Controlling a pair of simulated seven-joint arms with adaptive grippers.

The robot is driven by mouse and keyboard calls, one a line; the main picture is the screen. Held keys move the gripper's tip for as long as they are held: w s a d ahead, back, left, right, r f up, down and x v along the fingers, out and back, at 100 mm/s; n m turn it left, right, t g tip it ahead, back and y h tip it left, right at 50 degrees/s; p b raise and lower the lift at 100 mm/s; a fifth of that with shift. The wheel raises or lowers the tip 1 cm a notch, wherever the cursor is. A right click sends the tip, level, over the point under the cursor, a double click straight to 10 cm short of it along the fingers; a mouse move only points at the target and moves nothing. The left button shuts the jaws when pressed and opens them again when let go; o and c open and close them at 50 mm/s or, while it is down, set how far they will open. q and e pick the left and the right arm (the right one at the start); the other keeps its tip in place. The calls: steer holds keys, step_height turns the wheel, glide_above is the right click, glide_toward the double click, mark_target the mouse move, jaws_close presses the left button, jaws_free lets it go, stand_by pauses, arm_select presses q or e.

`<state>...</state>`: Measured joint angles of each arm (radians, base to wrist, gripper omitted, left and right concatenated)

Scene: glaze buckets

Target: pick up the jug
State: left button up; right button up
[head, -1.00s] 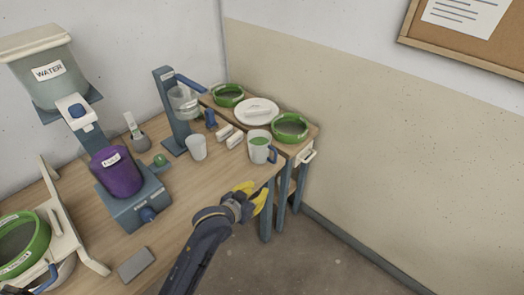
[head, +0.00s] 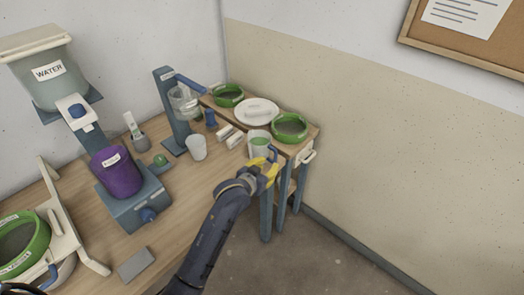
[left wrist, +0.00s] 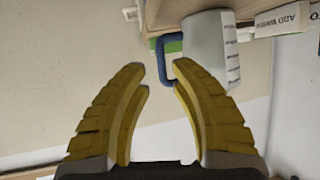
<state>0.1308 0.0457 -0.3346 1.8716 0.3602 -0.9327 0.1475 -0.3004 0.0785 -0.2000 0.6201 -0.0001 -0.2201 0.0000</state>
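The jug (head: 259,139) is pale grey with green inside and a blue handle (head: 273,153). It stands at the right end of the wooden table. My left gripper (head: 270,164) has yellow fingers and is at the jug's handle side, partly in front of it. In the left wrist view the jug (left wrist: 206,45) appears at the top with its blue handle (left wrist: 161,62) just beyond the gap between the open fingertips (left wrist: 160,80). The fingers are apart and hold nothing. My right gripper is not in view.
A white cup (head: 196,148) and white blocks (head: 234,140) stand left of the jug. Green-rimmed sieves (head: 289,127) and a white lid (head: 256,110) sit behind it. A purple bucket (head: 116,174) is on a blue stand at left. The floor beyond the table edge is clear.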

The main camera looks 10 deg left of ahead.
mark_target(263, 150)
arm_select(q)
steer(key=shift+r+x, duration=0.15)
steer(key=shift+x, duration=1.45)
steer(key=shift+r+x, duration=0.15)
steer(key=shift+x, duration=1.4)
steer(key=shift+w, duration=0.15)
steer(key=shift+c, duration=0.4)
jaws_close()
steer(key=shift+r, duration=0.1)
